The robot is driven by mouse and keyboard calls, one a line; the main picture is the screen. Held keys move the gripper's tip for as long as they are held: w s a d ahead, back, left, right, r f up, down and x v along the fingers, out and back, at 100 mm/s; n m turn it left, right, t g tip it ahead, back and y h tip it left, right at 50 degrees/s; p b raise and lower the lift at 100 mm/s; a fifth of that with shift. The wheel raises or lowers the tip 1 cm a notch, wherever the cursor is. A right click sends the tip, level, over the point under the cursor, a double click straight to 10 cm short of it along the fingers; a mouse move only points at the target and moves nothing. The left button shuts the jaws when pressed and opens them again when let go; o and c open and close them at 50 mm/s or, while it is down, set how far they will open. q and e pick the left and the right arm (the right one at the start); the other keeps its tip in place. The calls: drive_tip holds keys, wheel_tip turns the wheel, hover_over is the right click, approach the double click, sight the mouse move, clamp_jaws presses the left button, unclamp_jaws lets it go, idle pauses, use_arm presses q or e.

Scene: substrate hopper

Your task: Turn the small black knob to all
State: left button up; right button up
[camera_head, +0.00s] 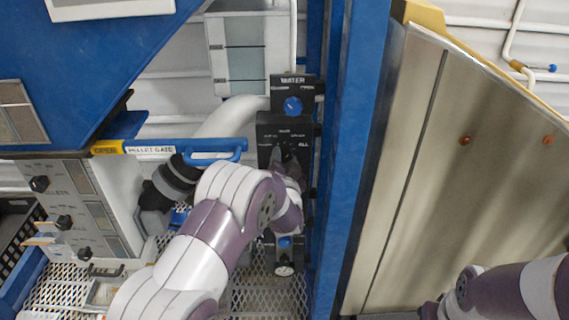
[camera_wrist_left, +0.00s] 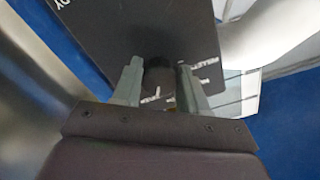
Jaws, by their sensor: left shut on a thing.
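The black selector panel (camera_head: 268,131) with white labels, "ALL" at its right, is fixed beside the blue post in the head view. My left gripper (camera_head: 287,160) is at the lower middle of this panel. In the left wrist view its two grey fingers stand on either side of the small black knob (camera_wrist_left: 160,76) and are shut on it. The dark panel face lies behind the knob in that view. In the head view my gripper and arm hide most of the knob, so I cannot read which label it points at.
A black WATER box with a blue knob (camera_head: 293,106) sits just above the panel. A blue-handled pellet gate (camera_head: 213,150) is to the left. The blue post (camera_head: 343,170) and a metal sheet (camera_head: 440,180) stand to the right.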

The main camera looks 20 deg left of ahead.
use_arm(q)
drive_tip(key=m, duration=0.4)
drive_tip(key=shift+f+m+b, duration=0.15)
drive_tip(key=shift+m+b, duration=0.15)
drive_tip(key=shift+b, duration=0.05)
drive_tip(key=m, duration=0.4)
drive_tip(key=shift+m, duration=0.3)
drive_tip(key=o, duration=1)
drive_tip(key=shift+o, duration=0.2)
drive_tip(key=shift+s, duration=0.1)
drive_tip(key=shift+s+d, duration=0.1)
drive_tip(key=shift+s, duration=0.3)
drive_tip(key=b+v, duration=0.4)
drive_tip(key=v, duration=0.7)
drive_tip(key=shift+s, duration=0.4)
